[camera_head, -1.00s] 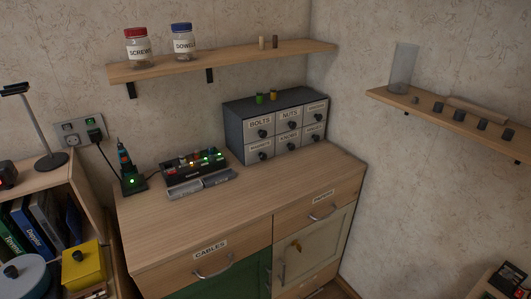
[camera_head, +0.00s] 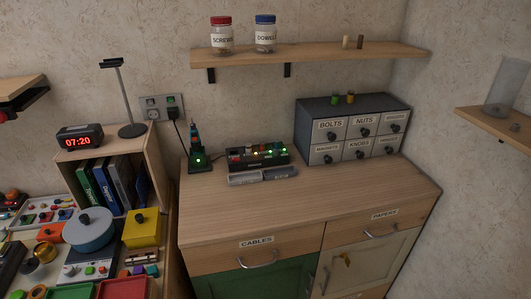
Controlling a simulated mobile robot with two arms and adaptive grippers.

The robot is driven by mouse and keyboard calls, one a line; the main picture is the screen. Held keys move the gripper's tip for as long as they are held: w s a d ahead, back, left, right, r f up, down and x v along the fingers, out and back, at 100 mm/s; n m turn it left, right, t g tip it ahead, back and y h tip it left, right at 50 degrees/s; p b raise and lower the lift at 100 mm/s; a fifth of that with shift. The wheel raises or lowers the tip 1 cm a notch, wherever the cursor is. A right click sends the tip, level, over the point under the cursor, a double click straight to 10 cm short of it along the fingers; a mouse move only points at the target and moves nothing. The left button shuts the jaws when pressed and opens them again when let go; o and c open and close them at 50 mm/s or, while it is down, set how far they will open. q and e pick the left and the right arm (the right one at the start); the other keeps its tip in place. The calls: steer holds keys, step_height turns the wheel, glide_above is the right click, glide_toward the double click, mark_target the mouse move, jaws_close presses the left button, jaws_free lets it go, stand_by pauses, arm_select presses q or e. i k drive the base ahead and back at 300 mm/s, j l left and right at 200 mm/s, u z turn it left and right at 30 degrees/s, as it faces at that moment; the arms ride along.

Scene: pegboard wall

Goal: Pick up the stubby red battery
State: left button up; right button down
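A black charger-like rack (camera_head: 258,166) with small coloured pieces and lit green and yellow lights stands on the wooden cabinet top. A small reddish piece (camera_head: 235,157) shows at its left end, but it is too small to tell whether it is a stubby battery. Two grey bar-shaped pieces (camera_head: 262,176) lie along the front of the rack. Neither of my grippers is in view.
The cabinet top (camera_head: 300,205) is clear in front of the rack. A grey drawer box (camera_head: 309,135) stands to the right, a dark tool on a green-lit stand (camera_head: 197,150) to the left. A cluttered bench with a yellow box (camera_head: 141,232) fills the lower left. A shelf (camera_head: 310,54) hangs above.

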mark_target(263, 144)
steer(key=i+l+u, duration=0.15)
steer(key=l+u, duration=0.2)
steer(key=i+l+u, duration=0.15)
steer(key=l+u, duration=0.2)
steer(key=i+l+u, duration=0.1)
steer(key=l+u, duration=0.25)
